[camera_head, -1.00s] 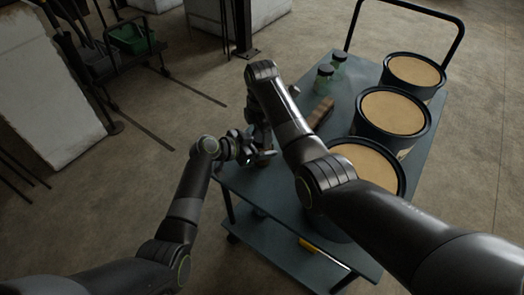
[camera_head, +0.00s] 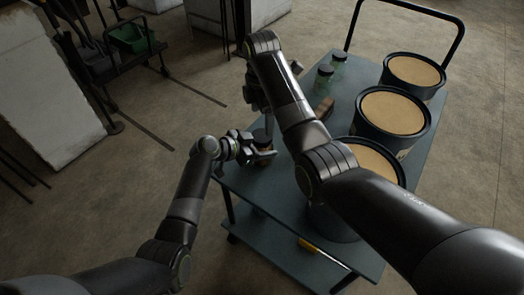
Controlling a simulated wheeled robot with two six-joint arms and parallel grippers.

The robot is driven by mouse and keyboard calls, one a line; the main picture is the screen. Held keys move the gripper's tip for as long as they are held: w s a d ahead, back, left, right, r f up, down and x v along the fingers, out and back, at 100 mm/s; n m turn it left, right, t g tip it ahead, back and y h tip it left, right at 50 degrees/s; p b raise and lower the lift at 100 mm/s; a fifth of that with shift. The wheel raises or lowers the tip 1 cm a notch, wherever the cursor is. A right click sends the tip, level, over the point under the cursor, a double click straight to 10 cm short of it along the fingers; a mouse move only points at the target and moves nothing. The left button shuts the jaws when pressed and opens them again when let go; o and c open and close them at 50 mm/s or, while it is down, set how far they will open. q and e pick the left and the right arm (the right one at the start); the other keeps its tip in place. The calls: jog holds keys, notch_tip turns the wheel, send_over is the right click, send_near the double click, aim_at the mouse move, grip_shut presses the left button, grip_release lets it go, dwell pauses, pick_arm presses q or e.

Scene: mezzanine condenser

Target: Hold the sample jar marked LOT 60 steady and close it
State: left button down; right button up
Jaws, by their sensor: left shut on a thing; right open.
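A small jar (camera_head: 264,145) stands at the left edge of the blue-grey cart top (camera_head: 285,172). My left gripper (camera_head: 262,154) comes from the left, low at that edge, and is shut around the jar. A dark top shows on the jar at its upper end, but I cannot tell how it sits. The label is too small to read, so LOT 60 cannot be confirmed. My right gripper (camera_head: 266,112) is open above and behind the jar, apart from it and partly hidden by my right arm.
Two green jars with dark lids (camera_head: 325,77) (camera_head: 339,65) stand at the back of the cart. A brown block or brush (camera_head: 323,109) lies in front of them. Large tan-topped drums (camera_head: 393,110) fill the right side. A yellow item (camera_head: 309,246) is on the lower shelf.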

jog(key=shift+r, duration=0.3)
pick_arm(q)
jog(key=shift+c, duration=1.3)
grip_release()
jog(key=p+v, duration=0.1)
jog(key=v, duration=1.6)
jog(key=shift+a, duration=0.25)
pick_arm(e)
jog(key=shift+r, duration=0.4)
pick_arm(q)
jog(key=shift+s+a, duration=0.1)
pick_arm(e)
jog(key=shift+s+a, duration=0.1)
